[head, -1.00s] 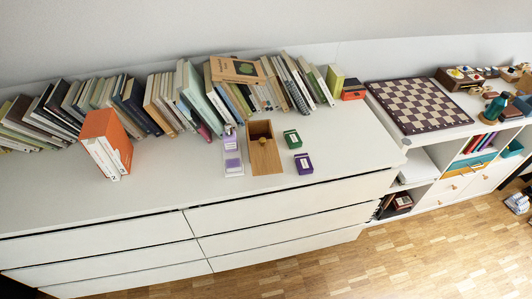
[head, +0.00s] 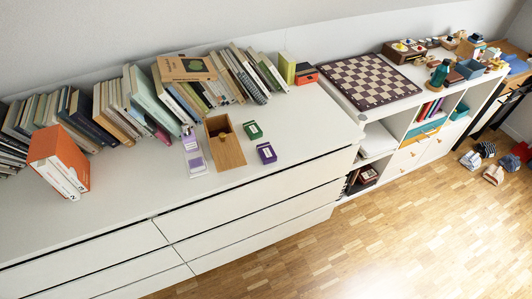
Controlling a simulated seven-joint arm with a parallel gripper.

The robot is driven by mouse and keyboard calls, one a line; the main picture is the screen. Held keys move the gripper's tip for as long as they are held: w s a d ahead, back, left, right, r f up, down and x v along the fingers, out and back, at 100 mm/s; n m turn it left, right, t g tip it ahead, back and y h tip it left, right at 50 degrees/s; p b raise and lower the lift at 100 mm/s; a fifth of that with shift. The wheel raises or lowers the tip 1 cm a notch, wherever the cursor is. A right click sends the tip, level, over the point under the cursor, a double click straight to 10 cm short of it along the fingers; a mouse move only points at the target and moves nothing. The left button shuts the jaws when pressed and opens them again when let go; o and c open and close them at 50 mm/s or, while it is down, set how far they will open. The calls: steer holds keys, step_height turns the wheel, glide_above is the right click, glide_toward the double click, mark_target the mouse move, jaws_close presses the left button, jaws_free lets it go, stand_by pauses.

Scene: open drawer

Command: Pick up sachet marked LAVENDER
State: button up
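A purple box-like packet (head: 266,153) with a pale label lies on the white dresser top, right of a small wooden box. A green packet (head: 253,130) with a pale label lies just behind it. The wooden box (head: 228,154) has a round knob and a dark open space at its back; what is inside cannot be made out. Left of it is a white and purple item (head: 194,157), perhaps a card or narrow tray. The lettering is too small to read, so I cannot tell which is marked LAVENDER. My gripper is not in view.
A long row of leaning books (head: 150,95) stands along the wall behind. An orange-and-white book block (head: 60,160) stands at the left. A chessboard (head: 368,82) lies on the shelf unit at the right. The dresser top (head: 300,125) is clear right of the packets and in front.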

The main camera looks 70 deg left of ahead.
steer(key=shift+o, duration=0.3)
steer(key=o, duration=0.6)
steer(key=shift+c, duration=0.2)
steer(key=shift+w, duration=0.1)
